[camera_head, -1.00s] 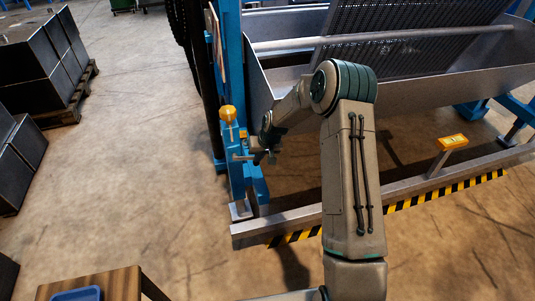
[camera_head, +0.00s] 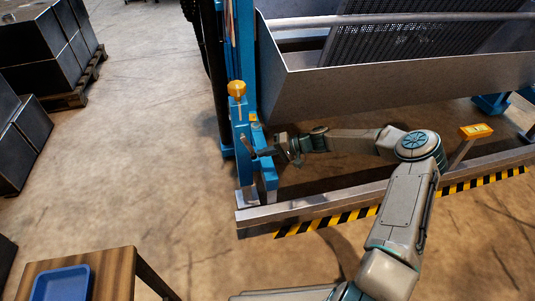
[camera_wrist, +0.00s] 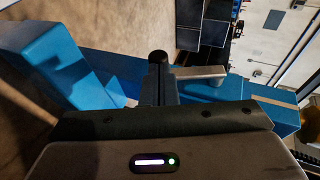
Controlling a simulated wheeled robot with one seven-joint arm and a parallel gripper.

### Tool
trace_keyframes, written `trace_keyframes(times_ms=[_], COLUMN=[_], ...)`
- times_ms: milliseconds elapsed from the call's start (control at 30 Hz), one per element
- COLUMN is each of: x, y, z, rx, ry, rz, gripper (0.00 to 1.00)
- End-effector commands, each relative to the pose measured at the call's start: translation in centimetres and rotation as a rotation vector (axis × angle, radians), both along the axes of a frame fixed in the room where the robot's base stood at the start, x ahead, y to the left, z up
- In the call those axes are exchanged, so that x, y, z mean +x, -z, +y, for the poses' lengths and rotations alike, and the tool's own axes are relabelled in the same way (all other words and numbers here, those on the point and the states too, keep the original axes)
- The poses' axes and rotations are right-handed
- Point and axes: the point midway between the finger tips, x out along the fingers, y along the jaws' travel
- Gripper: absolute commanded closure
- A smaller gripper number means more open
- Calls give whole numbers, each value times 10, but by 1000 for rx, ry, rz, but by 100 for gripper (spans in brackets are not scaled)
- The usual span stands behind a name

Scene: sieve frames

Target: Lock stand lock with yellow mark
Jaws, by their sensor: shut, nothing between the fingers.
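The blue stand (camera_head: 241,125) rises at the left end of the machine, with a yellow knob (camera_head: 237,88) on top and a small yellow mark (camera_head: 253,117) beside it. A dark lock lever (camera_head: 247,144) sits on the stand below the mark, tilted. My gripper (camera_head: 268,152) is shut and points left at the lever from the right; whether they touch is unclear.
A large grey trough (camera_head: 400,85) stands behind my arm. A steel rail (camera_head: 330,205) with striped tape runs along the floor. A second yellow-topped post (camera_head: 476,131) is at right. A wooden table (camera_head: 115,270) with a blue tray (camera_head: 62,284) stands at lower left.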

Motion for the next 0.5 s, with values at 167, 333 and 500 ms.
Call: trace_keyframes(times_ms=[167, 333, 500], x=[-2, -2, -3], y=[13, 16, 20], z=[9, 16, 21], rx=[148, 135, 133], ry=[1, 0, -1], rz=[26, 22, 22], gripper=[100, 100, 100])
